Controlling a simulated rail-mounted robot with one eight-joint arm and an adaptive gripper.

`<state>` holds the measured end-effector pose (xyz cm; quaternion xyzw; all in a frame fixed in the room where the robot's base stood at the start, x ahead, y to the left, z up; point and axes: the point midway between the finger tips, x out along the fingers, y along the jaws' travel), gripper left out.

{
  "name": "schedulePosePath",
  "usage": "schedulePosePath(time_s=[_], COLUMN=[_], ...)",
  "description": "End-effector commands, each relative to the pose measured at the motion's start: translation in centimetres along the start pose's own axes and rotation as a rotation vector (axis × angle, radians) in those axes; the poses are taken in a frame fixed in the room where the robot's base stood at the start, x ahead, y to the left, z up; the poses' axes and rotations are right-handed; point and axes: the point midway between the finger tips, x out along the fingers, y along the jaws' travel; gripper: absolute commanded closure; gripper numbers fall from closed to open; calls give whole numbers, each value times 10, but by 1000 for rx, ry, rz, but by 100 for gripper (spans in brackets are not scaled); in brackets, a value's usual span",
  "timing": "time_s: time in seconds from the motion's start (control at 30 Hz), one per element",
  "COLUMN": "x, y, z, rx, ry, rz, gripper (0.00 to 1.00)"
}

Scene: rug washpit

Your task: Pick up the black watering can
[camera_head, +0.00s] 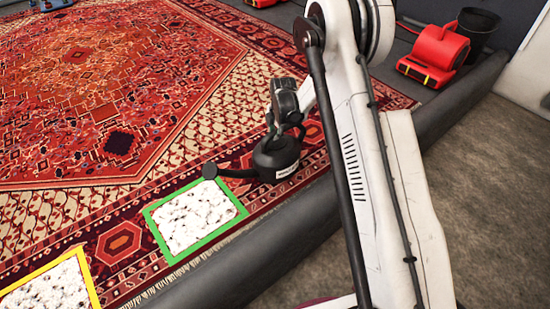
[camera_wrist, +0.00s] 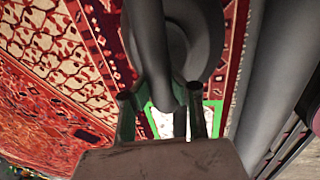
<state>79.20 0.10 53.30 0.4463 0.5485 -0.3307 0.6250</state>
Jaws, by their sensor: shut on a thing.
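The black watering can (camera_head: 276,158) shows in the middle of the head view, with its spout pointing left and a small white label on its side. In the wrist view the can's dark round body (camera_wrist: 203,35) fills the upper middle. My gripper (camera_head: 290,115) is above the can in the head view. In the wrist view my gripper (camera_wrist: 165,108) has its two fingers on either side of a dark bar of the can and is shut on it. The can appears to be over the rug near its border; I cannot tell whether it touches the rug.
A patterned red rug (camera_head: 75,100) covers the left. A green-framed white panel (camera_head: 195,218) and a yellow-framed one (camera_head: 55,290) lie on its near border. A dark round kerb (camera_head: 270,262) runs along the edge. A red blower (camera_head: 438,55) and dark bucket (camera_head: 476,30) stand back right.

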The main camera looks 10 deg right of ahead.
Motion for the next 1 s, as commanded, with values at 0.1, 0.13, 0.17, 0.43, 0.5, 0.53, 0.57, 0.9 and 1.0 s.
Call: schedulePosePath(time_s=[0.1,0.13,0.17,0.43,0.5,0.53,0.57,0.9,1.0], x=[0,0,0,-1,-1,-1,-2,-26,-35], y=[0,0,0,0,0,0,0,5,7], z=[0,0,0,0,0,0,0,0,0], rx=[0,0,0,0,0,0,0,0,0], ry=[0,0,0,0,0,0,0,0,0], rz=[0,0,0,0,0,0,0,0,0], gripper=[100,100,100,100,100,100,100,100,100])
